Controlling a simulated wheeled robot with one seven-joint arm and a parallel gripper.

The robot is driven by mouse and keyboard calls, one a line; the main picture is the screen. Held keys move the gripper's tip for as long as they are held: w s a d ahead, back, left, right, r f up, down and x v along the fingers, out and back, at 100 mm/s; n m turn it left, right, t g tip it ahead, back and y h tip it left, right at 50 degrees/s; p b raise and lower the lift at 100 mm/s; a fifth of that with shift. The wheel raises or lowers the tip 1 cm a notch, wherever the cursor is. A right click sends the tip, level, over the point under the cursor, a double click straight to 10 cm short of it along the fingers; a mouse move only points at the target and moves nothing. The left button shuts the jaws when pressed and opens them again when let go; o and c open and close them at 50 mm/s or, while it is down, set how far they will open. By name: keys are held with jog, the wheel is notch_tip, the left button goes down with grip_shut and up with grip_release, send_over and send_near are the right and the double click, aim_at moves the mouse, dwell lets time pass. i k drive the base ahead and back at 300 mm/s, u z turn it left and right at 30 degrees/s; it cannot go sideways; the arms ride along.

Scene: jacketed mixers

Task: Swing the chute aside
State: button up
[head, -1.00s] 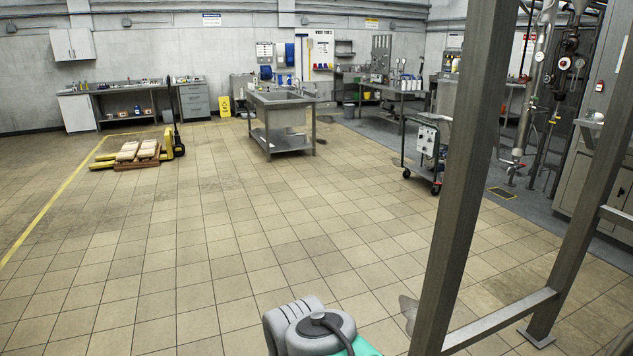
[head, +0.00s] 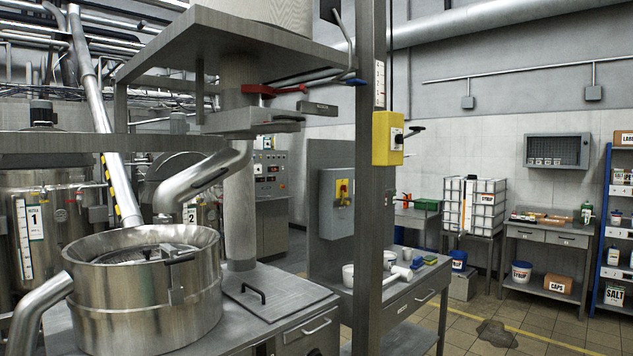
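A bent steel tube, which looks like the chute (head: 203,178), hangs under a steel platform (head: 225,40). It slopes down to the left from a flat grey slide housing (head: 250,122). Its lower open end is above the back rim of a round steel drum (head: 145,305), apparently apart from it. A red lever (head: 272,90) sits above the housing, and a short grey bar (head: 319,108) sticks out to its right. My gripper is not in view.
A steel post (head: 370,200) with a yellow switch box (head: 387,138) stands right of the chute. A flat lid with a handle (head: 275,292) lies beside the drum. A long striped pipe (head: 118,165) slopes behind. Open floor shows at the lower right.

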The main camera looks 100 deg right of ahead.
aim_at(169, 196)
jog(key=z, duration=2.4)
